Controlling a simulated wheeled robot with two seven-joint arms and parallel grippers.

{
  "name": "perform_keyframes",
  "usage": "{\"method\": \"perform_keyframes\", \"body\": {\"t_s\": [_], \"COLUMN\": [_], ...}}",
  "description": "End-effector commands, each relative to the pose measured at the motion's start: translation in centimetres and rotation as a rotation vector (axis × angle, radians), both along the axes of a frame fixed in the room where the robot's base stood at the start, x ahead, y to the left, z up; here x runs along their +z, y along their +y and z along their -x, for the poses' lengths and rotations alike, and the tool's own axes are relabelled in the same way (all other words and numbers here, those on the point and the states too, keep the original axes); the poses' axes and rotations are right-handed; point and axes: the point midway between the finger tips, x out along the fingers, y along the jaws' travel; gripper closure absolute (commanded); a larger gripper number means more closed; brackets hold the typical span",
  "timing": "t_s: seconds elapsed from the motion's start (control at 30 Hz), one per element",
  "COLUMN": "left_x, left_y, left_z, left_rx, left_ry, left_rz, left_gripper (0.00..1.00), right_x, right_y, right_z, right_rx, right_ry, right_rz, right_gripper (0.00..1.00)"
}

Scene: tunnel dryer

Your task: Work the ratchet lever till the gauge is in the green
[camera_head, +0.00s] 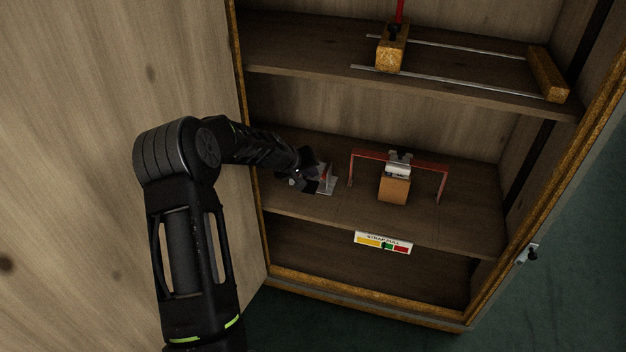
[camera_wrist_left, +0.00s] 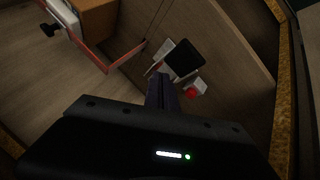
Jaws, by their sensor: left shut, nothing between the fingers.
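My left gripper (camera_head: 309,181) reaches into the cabinet from the left, low over the middle shelf. In the left wrist view its fingers (camera_wrist_left: 162,88) are together and empty. Beside the fingertips is a small metal fitting (camera_head: 328,184) with a reddish part, half hidden by the gripper. In the left wrist view it shows as a dark square pad (camera_wrist_left: 184,58), pale plates and a red-tipped piece (camera_wrist_left: 193,92). I cannot tell whether the fingers touch it. The gauge (camera_head: 384,243) on the shelf's front edge has yellow, green and red bands. A small dark mark lies near the yellow-green border.
A red bracket (camera_head: 427,158) stands over an orange-brown block (camera_head: 394,189) to the right on the middle shelf (camera_head: 330,212). The upper shelf (camera_head: 300,62) holds a wooden block (camera_head: 390,52) with a red rod, on two rails. The cabinet's left wall edge is close to my arm.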

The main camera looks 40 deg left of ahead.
Motion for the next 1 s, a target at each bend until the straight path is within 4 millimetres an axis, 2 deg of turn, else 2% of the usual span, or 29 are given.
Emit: {"method": "perform_keyframes", "body": {"t_s": [0.5,1.0], "left_x": [4.7,5.0], "left_y": [0.1,0.1], "left_z": [-0.4,-0.4], "left_rx": [0.000,0.001], "left_ry": [-0.002,-0.002], "left_rz": [-0.001,-0.001], "left_gripper": [1.00,1.00], "right_x": [3.3,3.4], "right_y": [0.0,0.0], "right_z": [0.0,0.0], "right_rx": [0.000,0.000], "right_ry": [0.000,0.000], "right_rz": [0.000,0.000], "right_gripper": [1.00,1.00]}}
